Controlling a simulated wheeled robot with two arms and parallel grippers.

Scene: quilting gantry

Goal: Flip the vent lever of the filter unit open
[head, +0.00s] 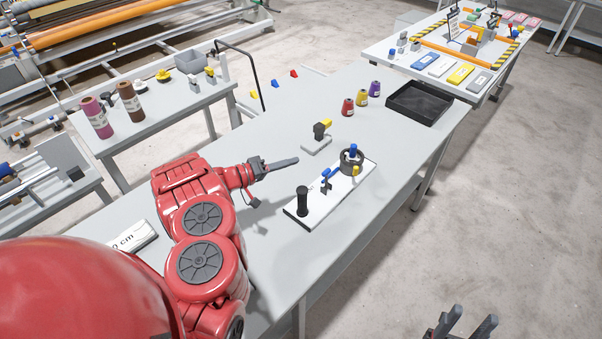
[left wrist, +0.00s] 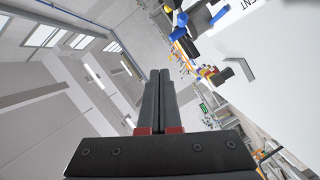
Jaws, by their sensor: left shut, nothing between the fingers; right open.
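The filter unit is a white base plate (head: 318,202) on the grey table, with a black upright cylinder (head: 302,201) at its near end and a dark round housing topped by a blue knob (head: 353,149) at its far end. A small blue lever (head: 328,173) sits between them; its exact position is too small to tell. My left gripper (head: 297,160) is shut and empty, above the table left of the unit, apart from it. In the left wrist view its closed fingers (left wrist: 160,73) point past blue parts (left wrist: 201,19) near a white surface lettered "ENT". My right gripper (head: 473,316) is open at the bottom right.
Thread cones (head: 348,107) and a black tray (head: 419,103) are farther back. A white "cm" block (head: 133,236) lies left of my arm.

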